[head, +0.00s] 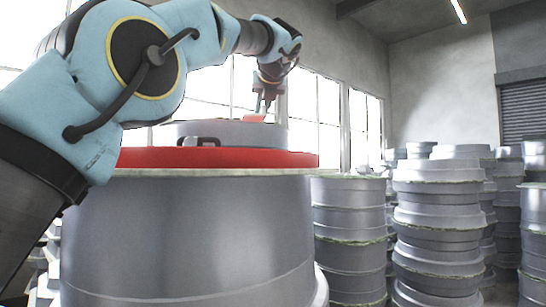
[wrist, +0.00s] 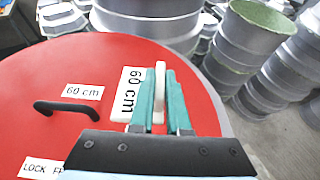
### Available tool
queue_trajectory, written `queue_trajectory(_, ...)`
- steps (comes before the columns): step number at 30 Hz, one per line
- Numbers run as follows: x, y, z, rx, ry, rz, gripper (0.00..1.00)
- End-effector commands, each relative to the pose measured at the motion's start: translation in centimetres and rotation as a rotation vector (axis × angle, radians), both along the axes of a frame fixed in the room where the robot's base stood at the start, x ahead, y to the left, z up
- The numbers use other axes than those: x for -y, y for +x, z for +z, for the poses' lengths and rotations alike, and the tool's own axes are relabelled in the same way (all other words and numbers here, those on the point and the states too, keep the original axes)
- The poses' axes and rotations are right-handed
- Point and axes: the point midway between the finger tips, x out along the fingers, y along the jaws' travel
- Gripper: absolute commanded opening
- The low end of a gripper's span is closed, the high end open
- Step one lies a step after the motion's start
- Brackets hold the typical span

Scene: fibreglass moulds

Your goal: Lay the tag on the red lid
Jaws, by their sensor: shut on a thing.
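The red lid (head: 225,158) lies on top of a large grey mould in the head view. It fills much of the wrist view (wrist: 85,130), with a black handle (wrist: 68,108) on it. My gripper (head: 265,107) points down at the back; its teal fingers (wrist: 160,97) are shut on the upright white tab of the tag. The tag (wrist: 130,92) is a white plate marked "60 cm", seen over the lid's right part. I cannot tell whether it touches the lid. A small reddish patch below the fingertips in the head view is unclear.
The lid bears a flat "60 cm" label (wrist: 82,91) and a partly hidden "LOCK" label (wrist: 40,168). A grey round mould (head: 230,131) shows behind the handle. Stacks of grey moulds (head: 437,225) stand on the right.

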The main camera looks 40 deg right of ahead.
Motion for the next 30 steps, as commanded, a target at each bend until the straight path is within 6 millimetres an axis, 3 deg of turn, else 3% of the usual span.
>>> queue_trajectory(9, 0.1, -0.2, -4.6, 0.001, 0.003, -0.007, 0.0)
queue_trajectory(21, 0.1, -0.2, -9.1, 0.001, 0.003, -0.006, 0.0)
queue_trajectory(30, 0.1, -0.1, -9.9, 0.0, -0.001, -0.005, 0.0)
